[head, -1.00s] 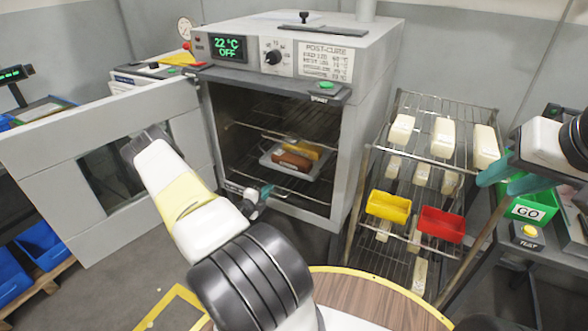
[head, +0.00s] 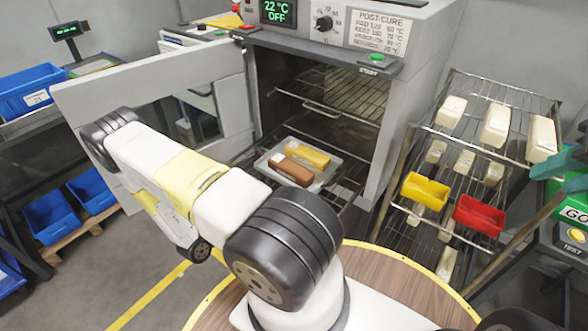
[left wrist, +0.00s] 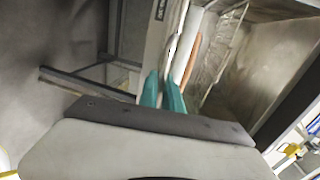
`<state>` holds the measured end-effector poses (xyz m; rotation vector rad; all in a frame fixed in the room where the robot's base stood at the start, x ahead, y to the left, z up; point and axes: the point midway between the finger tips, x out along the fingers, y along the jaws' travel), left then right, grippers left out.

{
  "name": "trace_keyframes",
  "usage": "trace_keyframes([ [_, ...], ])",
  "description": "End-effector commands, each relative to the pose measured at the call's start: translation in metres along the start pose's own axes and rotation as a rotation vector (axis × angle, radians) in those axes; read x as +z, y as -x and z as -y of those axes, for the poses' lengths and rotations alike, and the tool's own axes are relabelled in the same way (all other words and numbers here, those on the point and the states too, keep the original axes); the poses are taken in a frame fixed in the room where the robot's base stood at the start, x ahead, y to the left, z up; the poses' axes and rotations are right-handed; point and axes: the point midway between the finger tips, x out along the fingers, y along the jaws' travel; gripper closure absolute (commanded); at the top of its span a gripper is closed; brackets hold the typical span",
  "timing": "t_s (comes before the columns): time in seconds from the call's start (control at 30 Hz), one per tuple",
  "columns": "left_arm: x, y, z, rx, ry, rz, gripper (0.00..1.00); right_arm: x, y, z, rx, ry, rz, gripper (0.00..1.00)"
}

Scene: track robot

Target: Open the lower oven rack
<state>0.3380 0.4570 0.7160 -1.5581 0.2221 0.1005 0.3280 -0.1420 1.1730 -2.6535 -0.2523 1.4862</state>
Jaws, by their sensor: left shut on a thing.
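The lower oven rack (head: 343,192) stands partly out at the oven mouth. It carries a pale tray (head: 262,170) with a brown block (head: 299,172) and a yellow block (head: 307,153). The tray's edge also shows in the left wrist view (left wrist: 185,45). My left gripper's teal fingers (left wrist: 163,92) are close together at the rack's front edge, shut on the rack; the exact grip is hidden. In the head view my left arm hides that gripper. My right gripper (head: 562,172) is open and empty at the right edge, partly cut off.
The oven door (head: 75,100) stands wide open to the left. An upper rack (head: 335,95) is inside the oven. A wire shelf (head: 480,90) with pale blocks, a yellow bin (head: 425,190) and a red bin (head: 478,215) stands to the right. Blue bins (head: 50,217) are at left.

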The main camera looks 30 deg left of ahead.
Motion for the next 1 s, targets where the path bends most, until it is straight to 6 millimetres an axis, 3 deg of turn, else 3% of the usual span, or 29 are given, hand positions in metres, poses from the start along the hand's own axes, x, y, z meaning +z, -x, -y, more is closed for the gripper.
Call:
trace_keyframes([
  [0.1, 0.001, 0.024, -0.005, 0.002, 0.0, 0.002, 1.0, 0.0, 0.0, 0.0, 0.0, 0.0, 0.0, 0.64],
  [0.33, 0.0, 0.051, -0.011, 0.002, 0.0, 0.001, 1.0, 0.0, 0.0, 0.0, 0.0, 0.0, 0.0, 0.64],
  [0.87, 0.0, 0.06, -0.013, 0.001, 0.0, 0.0, 1.0, 0.0, 0.0, 0.0, 0.0, 0.0, 0.0, 0.64],
  [0.9, 0.001, 0.06, -0.013, 0.001, 0.0, 0.0, 0.89, 0.0, 0.0, 0.0, 0.0, 0.0, 0.0, 0.64],
  [1.0, 0.0, 0.06, -0.013, 0.001, 0.0, 0.0, 0.71, 0.0, 0.0, 0.0, 0.0, 0.0, 0.0, 0.64],
])
